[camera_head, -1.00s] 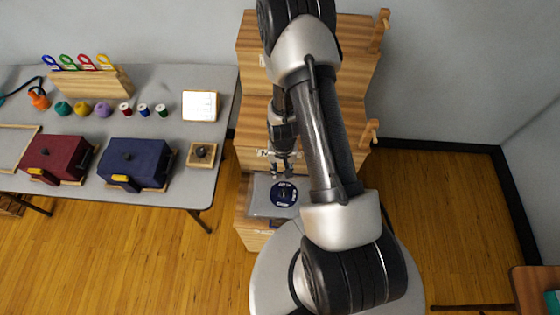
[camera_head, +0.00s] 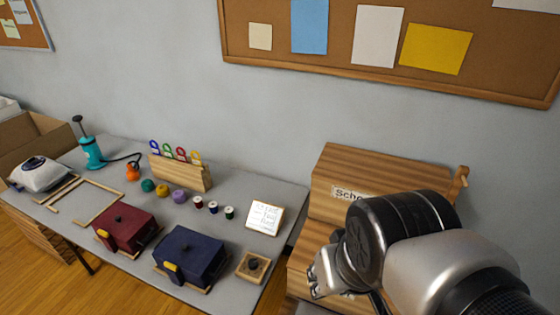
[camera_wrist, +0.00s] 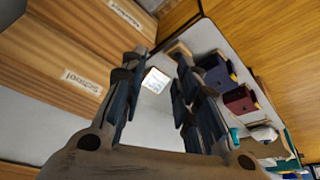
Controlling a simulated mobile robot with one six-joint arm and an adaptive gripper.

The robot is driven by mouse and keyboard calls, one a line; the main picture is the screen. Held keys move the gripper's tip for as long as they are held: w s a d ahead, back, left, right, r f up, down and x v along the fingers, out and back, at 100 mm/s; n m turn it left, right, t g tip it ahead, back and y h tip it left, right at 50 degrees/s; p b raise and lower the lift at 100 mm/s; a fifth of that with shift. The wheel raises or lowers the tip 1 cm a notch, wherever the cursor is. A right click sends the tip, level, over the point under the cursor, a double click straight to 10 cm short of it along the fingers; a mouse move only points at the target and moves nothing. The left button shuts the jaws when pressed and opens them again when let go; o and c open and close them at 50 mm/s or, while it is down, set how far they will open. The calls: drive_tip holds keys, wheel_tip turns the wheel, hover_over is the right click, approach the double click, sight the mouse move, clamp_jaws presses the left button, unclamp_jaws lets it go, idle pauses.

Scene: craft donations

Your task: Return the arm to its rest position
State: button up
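My arm (camera_head: 430,255) is folded in the lower right of the head view, in front of the wooden bins. The gripper's fingers are not clearly seen in the head view. In the wrist view my gripper (camera_wrist: 157,75) shows two dark fingers spread apart with nothing between them. It is open and empty. The fingers point toward the table's near end, and the white card (camera_wrist: 156,80) shows beyond the gap, out of contact.
Wooden stepped bins (camera_head: 350,170) labelled "School" stand close behind my arm. The grey table (camera_head: 230,215) to the left bears a maroon box (camera_head: 122,225), a navy box (camera_head: 185,252), thread spools and a card (camera_head: 265,217). A corkboard (camera_head: 340,45) hangs above.

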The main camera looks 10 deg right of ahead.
drive_tip(key=s, duration=0.1)
drive_tip(key=s+r, duration=0.1)
drive_tip(key=shift+s+a+n, duration=0.25)
drive_tip(key=shift+s+n, duration=0.05)
drive_tip(key=shift+s, duration=0.05)
